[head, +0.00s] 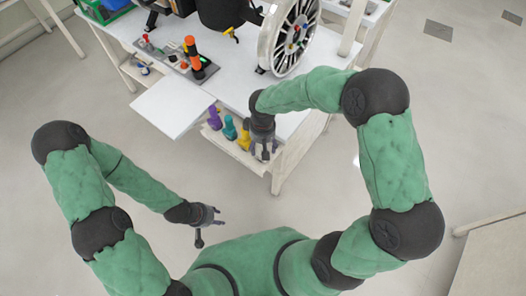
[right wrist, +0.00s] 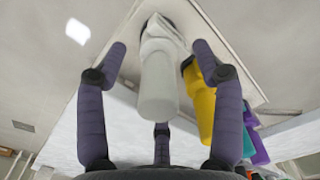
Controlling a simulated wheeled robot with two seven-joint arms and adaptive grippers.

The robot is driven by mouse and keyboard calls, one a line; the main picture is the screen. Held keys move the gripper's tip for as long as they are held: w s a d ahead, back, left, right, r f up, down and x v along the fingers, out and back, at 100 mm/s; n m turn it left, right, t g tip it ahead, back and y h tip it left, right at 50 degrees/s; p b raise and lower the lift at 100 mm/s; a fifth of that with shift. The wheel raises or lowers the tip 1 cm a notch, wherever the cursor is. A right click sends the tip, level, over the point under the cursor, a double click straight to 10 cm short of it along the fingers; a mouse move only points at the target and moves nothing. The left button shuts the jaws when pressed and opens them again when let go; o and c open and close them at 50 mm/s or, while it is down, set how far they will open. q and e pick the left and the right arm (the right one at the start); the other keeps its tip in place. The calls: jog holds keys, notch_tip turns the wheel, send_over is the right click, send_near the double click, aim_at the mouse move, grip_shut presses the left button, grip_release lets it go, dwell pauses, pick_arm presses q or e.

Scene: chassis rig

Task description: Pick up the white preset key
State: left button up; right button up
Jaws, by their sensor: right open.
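The white preset key (right wrist: 158,85) is a pale, rounded piece in the right wrist view, with a wider folded-looking end on the rack. My right gripper (right wrist: 160,52) is open, its fingers on either side of the key with gaps visible. In the head view my right gripper (head: 264,152) is at the right end of the row of keys and hides the white key. My left gripper (head: 208,224) hangs empty over the floor, fingers spread apart.
Yellow (head: 243,136), teal (head: 229,128) and purple (head: 214,118) keys stand in a row left of my right gripper. The yellow key (right wrist: 200,100) is close beside the right finger in the wrist view. A white table (head: 175,104) holds a wheel (head: 284,38) and control panel (head: 185,62).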

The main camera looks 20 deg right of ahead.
notch_tip(320, 180, down, 4)
jog(key=shift+r+b, duration=0.15)
jog(key=shift+b, duration=0.55)
jog(key=shift+r, duration=0.1)
grip_shut()
jog(key=shift+r, duration=0.1)
